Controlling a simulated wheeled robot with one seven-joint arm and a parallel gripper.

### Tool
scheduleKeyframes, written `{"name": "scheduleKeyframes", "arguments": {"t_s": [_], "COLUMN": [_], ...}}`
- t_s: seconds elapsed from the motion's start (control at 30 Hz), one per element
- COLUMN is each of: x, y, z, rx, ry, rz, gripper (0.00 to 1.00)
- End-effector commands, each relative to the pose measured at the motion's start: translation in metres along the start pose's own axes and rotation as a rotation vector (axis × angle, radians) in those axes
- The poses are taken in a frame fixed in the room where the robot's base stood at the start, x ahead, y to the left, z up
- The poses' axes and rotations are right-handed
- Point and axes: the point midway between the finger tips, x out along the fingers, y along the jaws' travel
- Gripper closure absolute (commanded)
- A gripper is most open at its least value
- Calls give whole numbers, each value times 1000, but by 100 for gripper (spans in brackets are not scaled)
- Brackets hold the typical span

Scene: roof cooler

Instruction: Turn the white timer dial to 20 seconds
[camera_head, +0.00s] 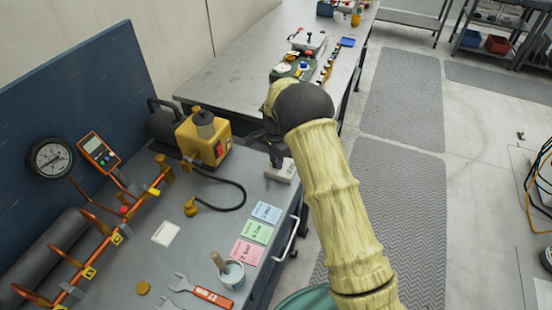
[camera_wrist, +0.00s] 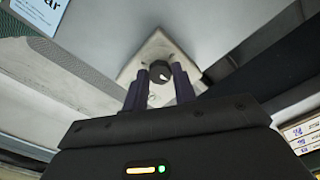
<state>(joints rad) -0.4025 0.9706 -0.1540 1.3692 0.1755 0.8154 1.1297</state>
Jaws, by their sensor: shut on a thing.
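The timer is a small white box (camera_head: 284,172) near the right edge of the grey bench, below my gripper (camera_head: 277,158). In the wrist view the white timer box (camera_wrist: 150,48) fills the centre, and a dark round dial (camera_wrist: 160,70) with a light mark stands out from it. My gripper's two dark fingers are on either side of this dial and shut on it. The dial's scale and numbers cannot be read. In the head view my arm and gripper hide the dial.
A yellow pump (camera_head: 203,140) with a black hose stands left of the timer. Coloured note cards (camera_head: 257,233), a paint cup (camera_head: 231,274) and wrenches lie nearer on the bench. A second bench (camera_head: 240,85) with a control box (camera_head: 292,70) stands behind.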

Motion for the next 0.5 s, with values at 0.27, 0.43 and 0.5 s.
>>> {"name": "scheduleKeyframes", "arguments": {"t_s": [0.27,0.43,0.5], "x": [-2,-1,-1], "y": [-1,-1,0], "z": [-2,-1,-1], "rx": [0,-1,-1], "ry": [4,3,2], "rz": [-5,-3,-2], "gripper": [65,51,51]}}
